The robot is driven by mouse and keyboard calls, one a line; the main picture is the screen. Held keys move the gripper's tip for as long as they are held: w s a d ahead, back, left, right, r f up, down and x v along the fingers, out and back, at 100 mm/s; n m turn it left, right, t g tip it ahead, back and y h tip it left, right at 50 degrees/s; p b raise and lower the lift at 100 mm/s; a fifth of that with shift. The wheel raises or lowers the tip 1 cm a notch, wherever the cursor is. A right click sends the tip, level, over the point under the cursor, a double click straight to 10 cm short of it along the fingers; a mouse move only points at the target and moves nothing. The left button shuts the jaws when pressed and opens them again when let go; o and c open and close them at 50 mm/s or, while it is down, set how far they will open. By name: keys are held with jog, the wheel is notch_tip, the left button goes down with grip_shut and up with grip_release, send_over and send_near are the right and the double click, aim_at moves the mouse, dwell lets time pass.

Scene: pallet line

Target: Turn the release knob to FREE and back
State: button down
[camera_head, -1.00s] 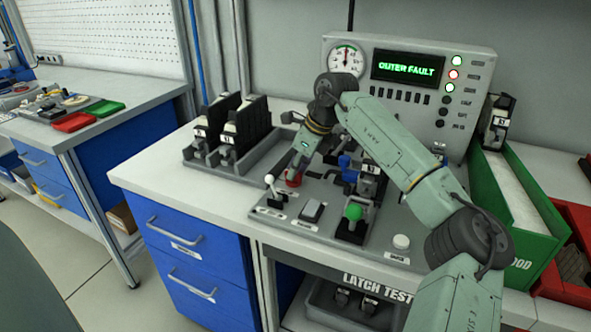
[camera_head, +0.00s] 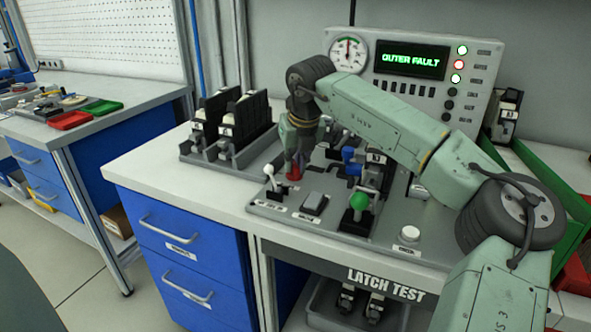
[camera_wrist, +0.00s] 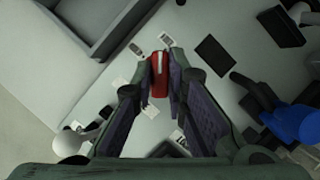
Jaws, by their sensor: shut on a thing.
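The red release knob (camera_head: 294,174) stands on the grey test panel (camera_head: 385,240), behind the white-tipped lever. My gripper (camera_head: 297,163) points down onto it from above. In the wrist view the red knob (camera_wrist: 159,61) sits between the tips of my two dark finger pads (camera_wrist: 160,78), which are shut on it.
Close by are the white-tipped lever (camera_head: 268,170), a square button (camera_head: 313,203), a green-knobbed lever (camera_head: 359,201) and a blue handle (camera_head: 349,156). A rack of black latches (camera_head: 236,125) stands left, a green bin (camera_head: 560,240) right. The counter's front-left is bare.

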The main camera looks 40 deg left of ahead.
jog(key=shift+m+t+b, duration=0.4)
jog(key=shift+m+b, duration=0.25)
jog(key=shift+m, duration=0.55)
jog(key=shift+h, duration=0.3)
jog(key=c, duration=1.6)
grip_release()
jog(key=v, duration=1.2)
jog(key=shift+s, duration=0.15)
